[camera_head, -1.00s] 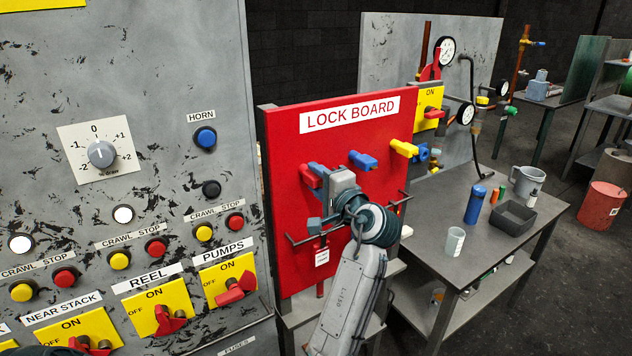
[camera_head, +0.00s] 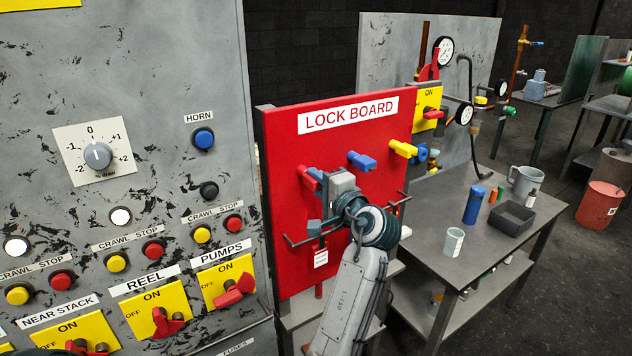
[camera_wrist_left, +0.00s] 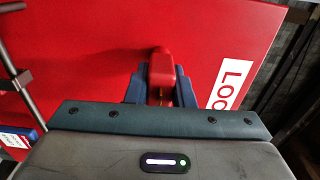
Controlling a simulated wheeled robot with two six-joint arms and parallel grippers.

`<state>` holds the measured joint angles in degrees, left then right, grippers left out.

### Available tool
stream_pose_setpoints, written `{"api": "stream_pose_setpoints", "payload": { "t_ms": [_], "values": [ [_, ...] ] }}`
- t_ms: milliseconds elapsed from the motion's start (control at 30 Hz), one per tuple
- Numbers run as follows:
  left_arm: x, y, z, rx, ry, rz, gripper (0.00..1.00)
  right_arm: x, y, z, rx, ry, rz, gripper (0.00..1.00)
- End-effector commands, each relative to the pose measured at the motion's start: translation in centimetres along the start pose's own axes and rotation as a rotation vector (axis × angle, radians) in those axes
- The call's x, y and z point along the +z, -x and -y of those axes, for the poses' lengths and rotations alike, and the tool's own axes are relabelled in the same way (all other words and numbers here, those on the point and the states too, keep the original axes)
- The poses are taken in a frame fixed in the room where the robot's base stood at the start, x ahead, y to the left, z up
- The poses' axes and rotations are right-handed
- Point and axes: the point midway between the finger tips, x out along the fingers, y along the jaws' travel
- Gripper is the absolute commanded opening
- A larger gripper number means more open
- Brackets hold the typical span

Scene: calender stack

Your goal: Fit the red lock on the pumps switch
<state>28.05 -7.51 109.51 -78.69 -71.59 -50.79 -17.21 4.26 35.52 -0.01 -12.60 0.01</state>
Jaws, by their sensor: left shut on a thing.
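The red lock (camera_head: 309,178) is at the upper left of the red lock board (camera_head: 377,218), against its face. My left gripper (camera_head: 321,180) is shut on it. In the left wrist view the red lock (camera_wrist_left: 162,72) sits between the two blue fingers, in front of the board. The pumps switch (camera_head: 232,290) is a red handle on a yellow plate, low on the grey panel to the left of the board. The exact angle of its handle is hard to tell. My right gripper is not in view.
A blue lock (camera_head: 361,160) and a yellow lock (camera_head: 403,148) hang to the right on the board. A rail (camera_head: 300,240) with a tag crosses its lower part. Other switches and buttons fill the panel (camera_head: 90,210). A table (camera_head: 450,205) with cups stands right.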

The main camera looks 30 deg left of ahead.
Motion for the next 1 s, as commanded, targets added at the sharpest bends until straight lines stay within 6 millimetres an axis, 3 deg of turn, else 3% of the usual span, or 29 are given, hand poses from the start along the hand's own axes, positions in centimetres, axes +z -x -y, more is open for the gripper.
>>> {"api": "stream_pose_setpoints", "payload": {
  "t_ms": [1000],
  "values": [
    [0.0, 1.6, 0.0, 0.0, 0.001, 0.0, 0.0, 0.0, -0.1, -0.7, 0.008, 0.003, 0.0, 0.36]
  ]
}}
